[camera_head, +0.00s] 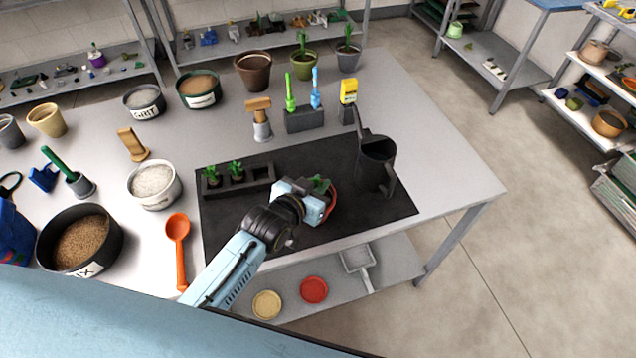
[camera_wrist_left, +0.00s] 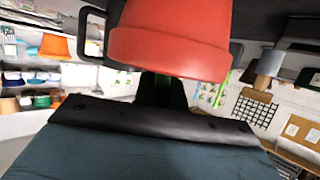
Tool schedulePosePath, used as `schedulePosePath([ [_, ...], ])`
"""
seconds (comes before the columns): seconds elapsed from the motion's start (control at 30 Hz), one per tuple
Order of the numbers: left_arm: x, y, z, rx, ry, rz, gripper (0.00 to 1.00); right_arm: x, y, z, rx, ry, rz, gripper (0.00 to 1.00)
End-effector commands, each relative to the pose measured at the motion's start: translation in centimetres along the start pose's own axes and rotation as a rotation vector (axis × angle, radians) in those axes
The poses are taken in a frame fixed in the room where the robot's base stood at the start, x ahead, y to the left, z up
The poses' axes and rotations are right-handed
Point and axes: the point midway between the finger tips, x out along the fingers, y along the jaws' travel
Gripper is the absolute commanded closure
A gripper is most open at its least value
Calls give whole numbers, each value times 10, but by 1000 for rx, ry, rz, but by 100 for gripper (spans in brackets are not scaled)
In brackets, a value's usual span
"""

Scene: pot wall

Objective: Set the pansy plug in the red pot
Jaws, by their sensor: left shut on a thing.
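The red pot (camera_head: 331,207) stands on the black mat, mostly hidden behind my left gripper (camera_head: 318,203). In the left wrist view the red pot (camera_wrist_left: 170,45) shows large and upside down, with its rim towards the gripper. My left gripper is at the pot and shut on the pansy plug, whose green leaves (camera_head: 320,184) show at the pot's top. The plug's lower part is hidden, so I cannot tell how deep it sits. A black plug tray (camera_head: 237,190) beside it holds two other seedlings. My right gripper is not in view.
A tool block (camera_head: 305,120) and a yellow-topped marker (camera_head: 348,92) stand behind the mat (camera_head: 290,160). Bowls and an orange scoop (camera_head: 178,228) are at the left. The mat's front right is clear.

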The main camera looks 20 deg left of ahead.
Motion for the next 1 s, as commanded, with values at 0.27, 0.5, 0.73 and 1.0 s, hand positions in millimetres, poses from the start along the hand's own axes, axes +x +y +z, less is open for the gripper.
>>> schedulePosePath([
  [0.27, 0, 0, 1, 0, -3, 0, 75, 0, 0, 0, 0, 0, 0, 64],
  [0.5, 0, 0, 2, 0, -4, 0, 62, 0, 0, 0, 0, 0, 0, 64],
  [0.73, 0, 0, 2, 0, -5, 0, 62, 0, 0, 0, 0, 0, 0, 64],
  [1.0, -3, 0, -6, 0, -4, 0, 62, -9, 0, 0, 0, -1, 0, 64],
])
